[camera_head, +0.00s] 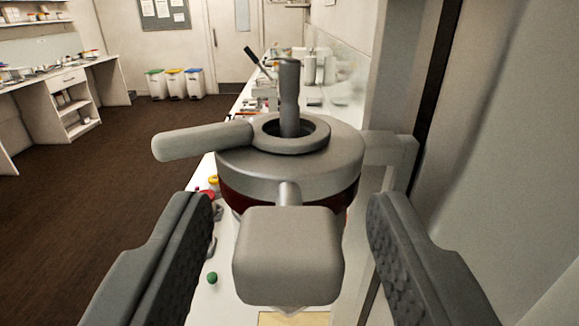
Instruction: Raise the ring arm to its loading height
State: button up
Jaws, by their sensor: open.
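A grey round head (235,165) fills the middle of the view, with a dark red band under it. A short grey arm (390,148) joins its right side to an upright at the right; I take this to be the ring arm. On top sit a ring with a lever (200,140) pointing left and an upright shaft (289,95) through its centre. A blocky grey knob (288,258) projects from the head towards me on a short stem. My gripper (291,215) is open, its two fingers on either side of the knob with gaps. The underside of the head is hidden.
A white bench (225,300) runs under and behind the head, with small items including a green ball (212,278). A tall grey panel (510,150) stands close on the right. Brown floor (90,190) is clear at left, with several bins (175,83) beyond.

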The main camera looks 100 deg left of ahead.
jog(key=shift+s+a, duration=0.1)
jog(key=shift+a, duration=0.45)
grip_shut()
jog(key=shift+r, duration=0.75)
grip_release()
jog(key=shift+d, duration=0.1)
jog(key=v, duration=0.7)
jog(key=shift+d, duration=0.15)
